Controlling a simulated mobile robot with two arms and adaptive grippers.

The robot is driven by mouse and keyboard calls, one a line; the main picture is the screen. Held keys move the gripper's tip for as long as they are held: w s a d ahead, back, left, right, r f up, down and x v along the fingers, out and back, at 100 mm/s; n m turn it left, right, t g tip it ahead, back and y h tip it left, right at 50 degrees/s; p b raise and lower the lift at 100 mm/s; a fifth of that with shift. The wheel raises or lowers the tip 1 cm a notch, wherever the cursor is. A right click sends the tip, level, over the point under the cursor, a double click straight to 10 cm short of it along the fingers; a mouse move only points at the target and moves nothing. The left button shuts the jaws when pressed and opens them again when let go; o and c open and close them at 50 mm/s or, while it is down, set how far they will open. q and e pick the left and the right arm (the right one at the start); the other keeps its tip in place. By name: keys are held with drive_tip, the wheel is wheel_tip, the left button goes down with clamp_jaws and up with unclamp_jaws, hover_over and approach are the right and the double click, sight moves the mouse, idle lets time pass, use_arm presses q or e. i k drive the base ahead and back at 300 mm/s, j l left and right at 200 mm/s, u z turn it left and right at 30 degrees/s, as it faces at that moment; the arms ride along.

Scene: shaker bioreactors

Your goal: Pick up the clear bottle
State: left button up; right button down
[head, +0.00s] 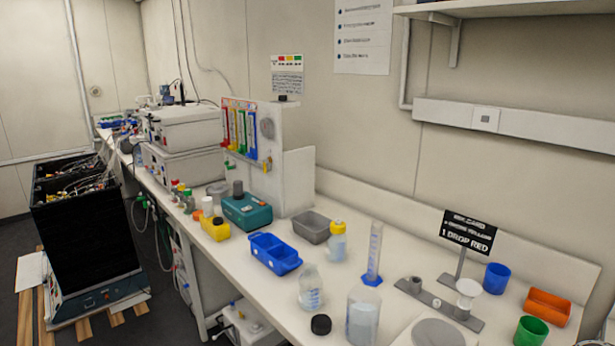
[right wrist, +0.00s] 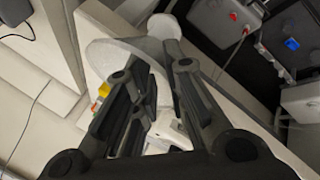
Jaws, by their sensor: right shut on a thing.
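Two clear bottles stand upright at the bench's front edge in the head view: a smaller one with a narrow neck (head: 311,290) and a larger square-shouldered one (head: 362,318). A black cap (head: 321,324) lies between them. A third bottle with a yellow cap (head: 338,243) stands farther back. Neither gripper shows in the head view. In the right wrist view my right gripper (right wrist: 157,58) is shut on a pale grey, rounded thing (right wrist: 112,55) at its fingertips. The fingers hide part of it, and I cannot tell whether it is a bottle.
The bench (head: 405,262) also holds a blue tray (head: 274,257), a measuring cylinder (head: 374,252), a metal stand (head: 438,302), a blue cup (head: 497,278), a green cup (head: 531,332) and an orange bin (head: 547,307). A sign (head: 468,231) stands behind the stand. Bare bench lies behind the cylinder.

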sight(310, 283)
drive_tip(key=k+l+z, duration=0.1)
drive_tip(key=k+z, duration=0.15)
drive_tip(key=k, duration=0.4)
drive_tip(key=i+j+z, duration=0.1)
drive_tip(key=z, duration=0.35)
drive_tip(key=j+z, duration=0.15)
drive_tip(key=z, duration=0.3)
drive_tip(key=i+j+z, duration=0.1)
drive_tip(key=z, duration=0.35)
drive_tip(key=j, duration=0.6)
drive_tip(key=i+j, duration=0.15)
drive_tip(key=j, duration=1.05)
drive_tip(key=i+j, duration=0.15)
drive_tip(key=j, duration=0.45)
